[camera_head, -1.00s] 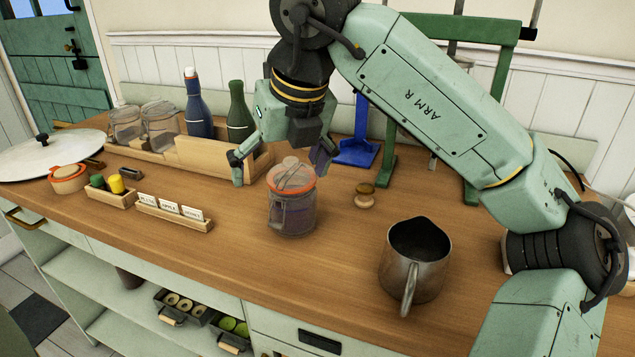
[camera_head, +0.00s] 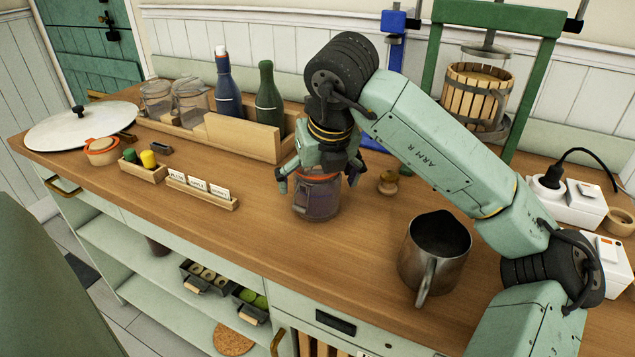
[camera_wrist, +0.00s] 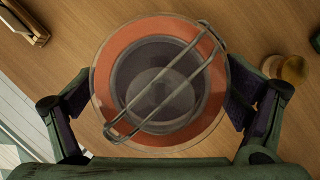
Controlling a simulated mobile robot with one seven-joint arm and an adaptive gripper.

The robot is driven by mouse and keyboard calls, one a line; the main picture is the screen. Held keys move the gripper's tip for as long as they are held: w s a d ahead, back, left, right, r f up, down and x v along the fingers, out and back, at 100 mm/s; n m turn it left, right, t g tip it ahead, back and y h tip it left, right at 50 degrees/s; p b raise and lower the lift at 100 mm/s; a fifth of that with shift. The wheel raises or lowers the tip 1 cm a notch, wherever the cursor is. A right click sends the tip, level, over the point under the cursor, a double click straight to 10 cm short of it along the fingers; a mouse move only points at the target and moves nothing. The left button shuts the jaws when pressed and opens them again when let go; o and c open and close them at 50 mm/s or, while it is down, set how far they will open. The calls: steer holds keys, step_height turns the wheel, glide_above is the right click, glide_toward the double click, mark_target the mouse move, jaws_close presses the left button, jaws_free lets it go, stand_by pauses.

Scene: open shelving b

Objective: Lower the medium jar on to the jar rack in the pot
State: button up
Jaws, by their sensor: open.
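The jar (camera_head: 316,198) is clear glass with an orange ring under its lid and purple contents. It stands upright on the wooden counter. My gripper (camera_head: 319,182) points down over the jar, with its fingers around the jar's top. In the wrist view the jar's lid (camera_wrist: 158,88) fills the middle, with a wire clasp across it. My open gripper (camera_wrist: 147,108) has a finger on either side of the lid; I cannot tell whether they touch it. I do not see the pot with the jar rack in these views.
A metal jug (camera_head: 435,250) stands right of the jar. A small wooden knob-shaped object (camera_head: 388,182) is close on its right. A label holder (camera_head: 200,192) lies to the left. A wooden crate (camera_head: 240,137) with bottles and empty jars is behind. A wooden press (camera_head: 478,95) stands at the back right.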

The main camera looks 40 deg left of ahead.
steer(key=shift+w+a+f, duration=0.1)
steer(key=shift+f, duration=0.25)
steer(key=shift+c, duration=0.3)
steer(key=shift+r, duration=0.1)
steer(key=c, duration=2)
